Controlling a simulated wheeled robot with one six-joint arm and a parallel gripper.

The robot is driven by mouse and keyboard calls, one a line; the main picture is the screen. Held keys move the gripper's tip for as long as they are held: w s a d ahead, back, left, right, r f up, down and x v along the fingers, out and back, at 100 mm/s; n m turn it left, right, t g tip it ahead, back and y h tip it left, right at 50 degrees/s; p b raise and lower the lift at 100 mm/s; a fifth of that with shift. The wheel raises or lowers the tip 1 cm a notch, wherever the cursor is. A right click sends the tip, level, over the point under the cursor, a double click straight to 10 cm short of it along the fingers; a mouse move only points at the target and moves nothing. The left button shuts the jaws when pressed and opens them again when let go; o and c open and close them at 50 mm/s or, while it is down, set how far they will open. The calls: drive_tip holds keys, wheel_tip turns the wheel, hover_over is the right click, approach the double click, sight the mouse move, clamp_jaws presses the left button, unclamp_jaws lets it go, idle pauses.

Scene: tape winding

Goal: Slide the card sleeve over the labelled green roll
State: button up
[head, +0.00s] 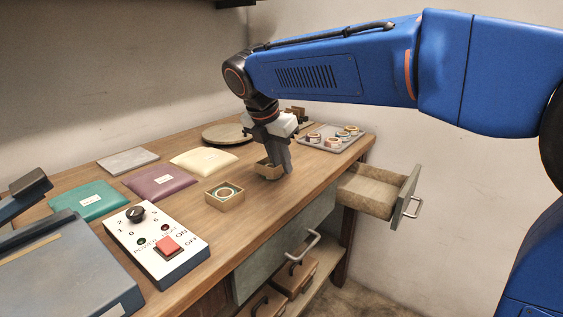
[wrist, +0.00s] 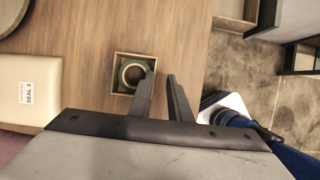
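A square card sleeve (wrist: 119,86) stands on the bench in the wrist view, with a green roll (wrist: 125,73) inside its walls. The gripper also shows in the head view (head: 283,168). No roll label is readable.
A grey tray (head: 318,148) with several rolls lies at the bench's far end. Green (head: 90,201), purple (head: 158,181) and cream (head: 204,159) pads lie behind the sleeves. A switch box (head: 172,268) stands in front. An open drawer (head: 372,190) juts out right.

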drive_tip(key=shift+a+f, duration=0.1)
drive_tip(key=shift+f, duration=0.1)
drive_tip(key=shift+s+a+r, duration=0.1)
drive_tip(key=shift+a+r, duration=0.1)
drive_tip(key=shift+r, duration=0.3)
drive_tip(key=v, duration=1.6)
drive_tip(key=shift+d+r, duration=0.15)
drive_tip(key=shift+r, duration=0.2)
drive_tip(key=shift+s, duration=0.1)
drive_tip(key=s+d+f+m+y, duration=0.1)
drive_tip(key=s+d+f+m, duration=0.1)
drive_tip(key=d+f+m, duration=0.35)
drive_tip(key=s+d+f+m, duration=0.2)
drive_tip(key=d, duration=0.6)
drive_tip(key=s+d+f+m+y, duration=0.1)
drive_tip(key=s+d+f+m, duration=0.2)
drive_tip(key=d, duration=0.4)
drive_tip(key=s+d+f+m, duration=0.5)
drive_tip(key=s+f+m, duration=0.2)
drive_tip(key=f+m, duration=0.2)
drive_tip(key=s+d+f+m+t, duration=0.1)
drive_tip(key=s+d+f+m, duration=0.5)
drive_tip(key=f, duration=0.6)
drive_tip(key=s+m, duration=0.2)
drive_tip(key=m, duration=0.1)
drive_tip(key=shift+d+f+y, duration=0.2)
drive_tip(key=shift+d+y, duration=0.05)
drive_tip(key=shift+y, duration=0.15)
